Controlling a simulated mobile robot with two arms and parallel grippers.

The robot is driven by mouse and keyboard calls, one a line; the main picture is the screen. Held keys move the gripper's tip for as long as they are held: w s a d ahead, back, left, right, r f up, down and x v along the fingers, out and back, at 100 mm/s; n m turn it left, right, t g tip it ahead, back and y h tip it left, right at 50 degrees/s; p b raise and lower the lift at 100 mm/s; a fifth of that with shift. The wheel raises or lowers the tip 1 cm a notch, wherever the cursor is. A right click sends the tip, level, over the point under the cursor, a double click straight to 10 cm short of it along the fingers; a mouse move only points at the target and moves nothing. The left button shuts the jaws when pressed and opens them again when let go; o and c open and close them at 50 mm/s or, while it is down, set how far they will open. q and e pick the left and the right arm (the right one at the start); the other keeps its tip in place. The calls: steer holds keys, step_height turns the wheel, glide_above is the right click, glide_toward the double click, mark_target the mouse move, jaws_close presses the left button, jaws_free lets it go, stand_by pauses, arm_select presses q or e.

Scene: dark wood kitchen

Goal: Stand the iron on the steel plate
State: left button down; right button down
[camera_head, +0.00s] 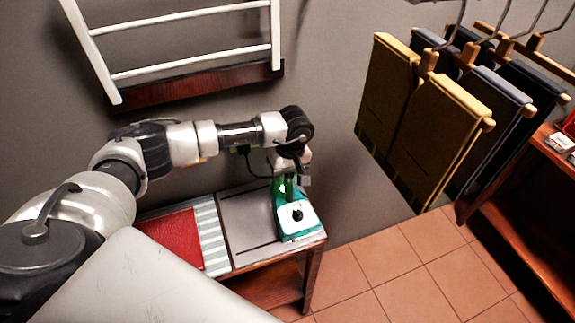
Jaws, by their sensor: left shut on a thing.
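The iron (296,222) is teal and white with a dark round dial. It is at the right end of the small table, over or on the steel plate (243,212). My left gripper (290,183) comes down from above and is shut on the iron at its far end. The gripper's fingers are small and partly hidden by the wrist. The iron appears upright; I cannot tell whether its base touches the plate. My right gripper is not in view.
A red cloth (172,240) and a striped strip (211,235) lie left of the plate. A white rack (185,45) is on the wall above. Clothes on hangers (430,125) hang at the right. Tiled floor (400,265) is open right of the table.

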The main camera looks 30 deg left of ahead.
arm_select(q)
steer(key=shift+w+f, duration=0.1)
steer(key=shift+f, duration=0.35)
steer(key=shift+f, duration=0.15)
steer(key=c, duration=0.9)
jaws_free()
